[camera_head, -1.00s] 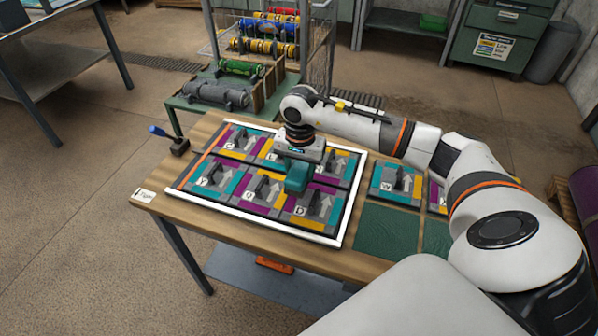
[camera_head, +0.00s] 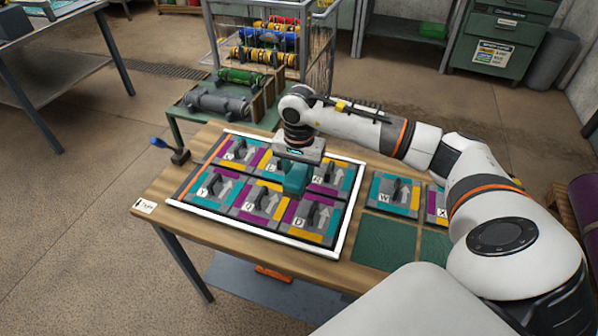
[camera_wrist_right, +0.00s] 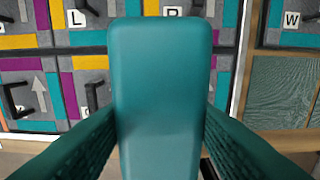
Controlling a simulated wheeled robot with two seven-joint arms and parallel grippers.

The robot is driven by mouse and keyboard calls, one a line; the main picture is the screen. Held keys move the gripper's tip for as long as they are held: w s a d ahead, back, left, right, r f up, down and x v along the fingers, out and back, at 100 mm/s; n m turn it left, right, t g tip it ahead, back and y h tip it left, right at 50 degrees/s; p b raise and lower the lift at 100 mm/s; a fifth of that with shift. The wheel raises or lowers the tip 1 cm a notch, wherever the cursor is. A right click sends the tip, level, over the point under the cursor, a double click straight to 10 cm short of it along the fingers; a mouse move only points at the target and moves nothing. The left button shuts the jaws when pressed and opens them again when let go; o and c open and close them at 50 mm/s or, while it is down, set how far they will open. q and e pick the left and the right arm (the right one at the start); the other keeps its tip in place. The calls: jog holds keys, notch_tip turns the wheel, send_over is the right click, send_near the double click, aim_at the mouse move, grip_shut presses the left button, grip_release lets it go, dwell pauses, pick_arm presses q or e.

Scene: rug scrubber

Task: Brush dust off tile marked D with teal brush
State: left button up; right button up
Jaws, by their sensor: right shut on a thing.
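My right gripper (camera_head: 297,165) is shut on the teal brush (camera_head: 295,181), a block that fills the middle of the right wrist view (camera_wrist_right: 160,70), with the green fingers on either side of it. In the head view the brush overlaps the board between the tiles marked L and R, behind the tile marked D (camera_head: 316,219). I cannot tell whether it touches a tile. Tile D lies at the front right corner of the white-framed board, with a dark upright handle and a pale arrow. I cannot make out dust on it. My left gripper is not in view.
The white-framed board (camera_head: 343,245) holds several tiles on a wooden table (camera_head: 165,198). Tile W (camera_head: 382,198) and green pads (camera_head: 385,240) lie to its right. A blue-handled tool (camera_head: 172,150) stands at the left edge. A rack with coloured rolls (camera_head: 265,45) is behind.

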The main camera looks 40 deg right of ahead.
jog(key=shift+r+p, duration=1.35)
jog(key=shift+r, duration=1.3)
